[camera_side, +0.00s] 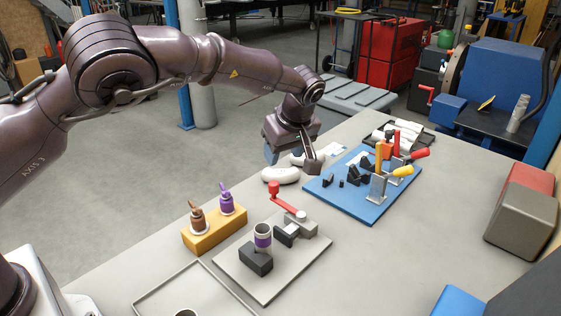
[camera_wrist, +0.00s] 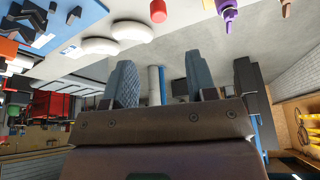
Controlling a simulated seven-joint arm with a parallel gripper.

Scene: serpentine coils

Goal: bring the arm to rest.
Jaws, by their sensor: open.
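My gripper (camera_side: 291,161) hangs in the air over the far left edge of the grey workbench (camera_side: 395,255). Its jaws are open, and I see nothing between them. In the wrist view the open fingers (camera_wrist: 163,80) point out over the floor, clear of any object. A white rounded piece (camera_side: 280,175) lies on the bench just below the gripper in the side view. A second one is partly hidden behind the gripper; the wrist view shows two white rounded pieces (camera_wrist: 132,31).
An ochre block (camera_side: 208,239) holds brown and purple-topped items. A blue board (camera_side: 370,212) bears upright clamps. Red and grey blocks stand at the right. The front middle bench is clear.

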